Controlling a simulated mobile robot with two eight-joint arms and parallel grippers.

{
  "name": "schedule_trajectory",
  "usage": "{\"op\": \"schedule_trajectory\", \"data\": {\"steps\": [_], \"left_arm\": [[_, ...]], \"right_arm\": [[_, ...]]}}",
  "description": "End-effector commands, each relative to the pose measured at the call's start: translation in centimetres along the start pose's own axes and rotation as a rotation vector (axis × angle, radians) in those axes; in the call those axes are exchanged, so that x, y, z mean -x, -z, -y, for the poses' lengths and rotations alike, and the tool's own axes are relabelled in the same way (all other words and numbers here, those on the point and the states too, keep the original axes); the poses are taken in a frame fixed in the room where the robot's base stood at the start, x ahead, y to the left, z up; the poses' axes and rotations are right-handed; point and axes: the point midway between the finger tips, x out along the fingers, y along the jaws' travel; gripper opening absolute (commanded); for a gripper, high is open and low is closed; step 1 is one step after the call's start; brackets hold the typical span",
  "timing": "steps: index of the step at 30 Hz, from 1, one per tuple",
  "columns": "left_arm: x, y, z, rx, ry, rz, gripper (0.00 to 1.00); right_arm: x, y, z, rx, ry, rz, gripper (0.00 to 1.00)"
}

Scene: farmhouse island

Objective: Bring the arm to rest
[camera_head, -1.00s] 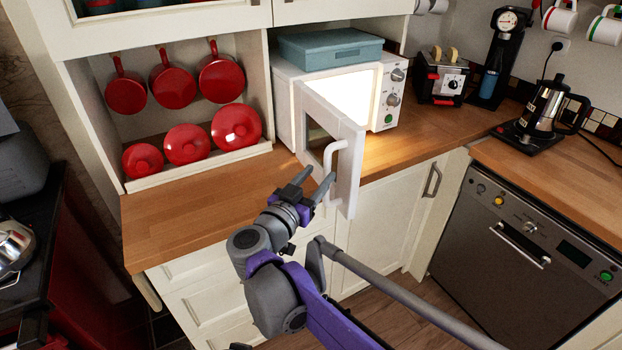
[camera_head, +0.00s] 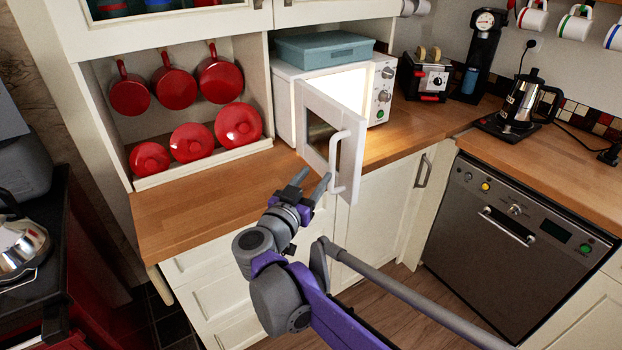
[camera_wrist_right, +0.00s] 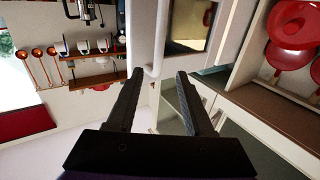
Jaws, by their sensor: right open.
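My right gripper (camera_head: 312,184) is open and empty in the head view, in front of the white microwave (camera_head: 285,105) on the wooden counter. The microwave door (camera_head: 314,129) stands open with its lit inside showing. The fingertips are close to the lower part of the door handle (camera_head: 336,160). In the right wrist view the two fingers (camera_wrist_right: 160,75) are apart, and the white handle (camera_wrist_right: 157,40) shows just beyond them. I cannot tell whether a finger touches it. My left gripper is not in view.
A blue box (camera_head: 325,46) lies on the microwave. Red pots and lids (camera_head: 192,142) fill the shelf at left. A toaster (camera_head: 428,80) and a moka pot (camera_head: 521,100) stand at the back right. The counter (camera_head: 205,205) left of the door is clear.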

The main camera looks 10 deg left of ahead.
Motion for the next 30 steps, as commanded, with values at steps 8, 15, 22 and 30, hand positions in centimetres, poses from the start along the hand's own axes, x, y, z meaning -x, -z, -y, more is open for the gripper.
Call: {"op": "schedule_trajectory", "data": {"steps": [8,15,22,30], "left_arm": [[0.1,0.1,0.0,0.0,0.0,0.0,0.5],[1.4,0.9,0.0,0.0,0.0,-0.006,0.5],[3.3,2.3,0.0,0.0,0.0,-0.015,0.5],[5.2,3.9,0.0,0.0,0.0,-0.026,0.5]], "right_arm": [[-0.1,0.3,-0.2,-0.003,0.009,-0.007,0.52],[-0.8,4.8,-3.4,-0.053,0.269,-0.092,0.52],[4.0,1.8,-9.4,0.01,0.604,0.124,0.52],[13.3,-10.3,-22.2,0.125,0.553,0.702,0.52]]}}
